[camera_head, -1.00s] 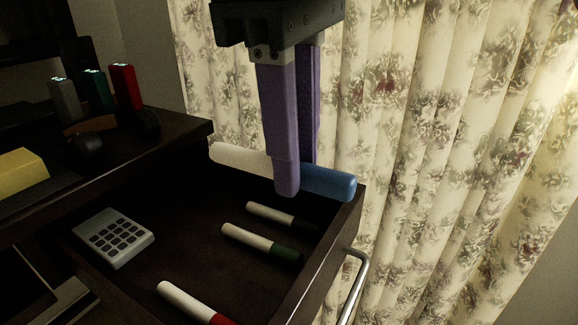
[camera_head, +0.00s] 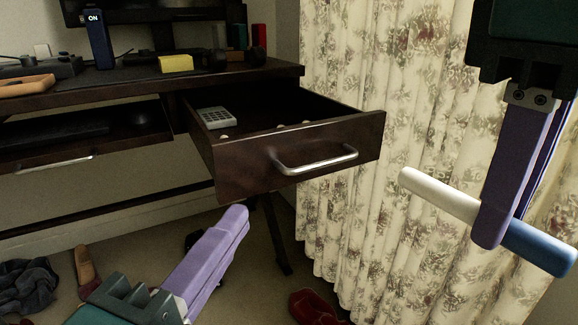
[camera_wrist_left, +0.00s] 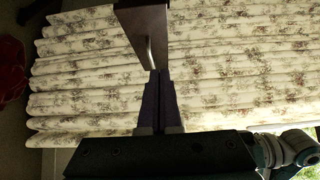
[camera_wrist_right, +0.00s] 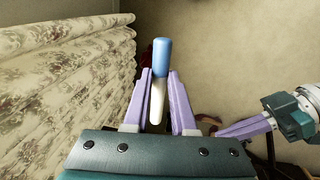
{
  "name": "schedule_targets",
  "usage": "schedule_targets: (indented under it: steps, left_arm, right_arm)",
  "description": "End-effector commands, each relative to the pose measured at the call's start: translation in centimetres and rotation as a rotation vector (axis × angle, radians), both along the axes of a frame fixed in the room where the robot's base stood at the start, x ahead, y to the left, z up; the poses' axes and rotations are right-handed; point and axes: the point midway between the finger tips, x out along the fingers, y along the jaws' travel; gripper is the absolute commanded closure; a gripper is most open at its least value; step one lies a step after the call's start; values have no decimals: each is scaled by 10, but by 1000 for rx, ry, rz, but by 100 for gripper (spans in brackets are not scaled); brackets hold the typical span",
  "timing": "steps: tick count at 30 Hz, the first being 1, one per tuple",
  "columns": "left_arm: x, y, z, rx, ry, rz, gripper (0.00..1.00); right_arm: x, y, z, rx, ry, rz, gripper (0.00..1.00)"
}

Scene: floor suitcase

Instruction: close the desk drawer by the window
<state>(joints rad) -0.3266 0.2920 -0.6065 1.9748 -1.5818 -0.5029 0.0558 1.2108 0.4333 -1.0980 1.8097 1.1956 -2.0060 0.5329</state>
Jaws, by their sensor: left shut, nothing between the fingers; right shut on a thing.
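The desk drawer (camera_head: 290,158) by the curtain stands pulled out from the desk, its silver handle (camera_head: 318,163) facing me. In the left wrist view the drawer (camera_wrist_left: 142,25) shows at the top, in front of the fingers. My left gripper (camera_head: 238,214) is shut and empty, below and in front of the drawer front, apart from the handle. My right gripper (camera_head: 505,235) is shut on a white and blue marker (camera_head: 440,193), held in the air right of the drawer. The marker also shows between the fingers in the right wrist view (camera_wrist_right: 160,62).
A calculator (camera_head: 215,117) lies in the drawer; marker ends show beside it. A floral curtain (camera_head: 400,110) hangs right of the drawer. On the desk are a yellow block (camera_head: 175,63) and a blue device (camera_head: 97,40). A red shoe (camera_head: 312,306) and dark clothing (camera_head: 28,284) lie on the floor.

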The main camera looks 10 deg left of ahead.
Motion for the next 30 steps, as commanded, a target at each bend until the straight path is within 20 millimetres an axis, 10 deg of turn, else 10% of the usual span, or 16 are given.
schedule_targets:
  steps: [15,30]
  left_arm:
    - [99,-9,1,0,-1,5,100]
    - [124,10,1,-4,2,3,100]
  right_arm:
    - [0,0,4,0,0,0,100]
    - [0,0,2,0,0,0,100]
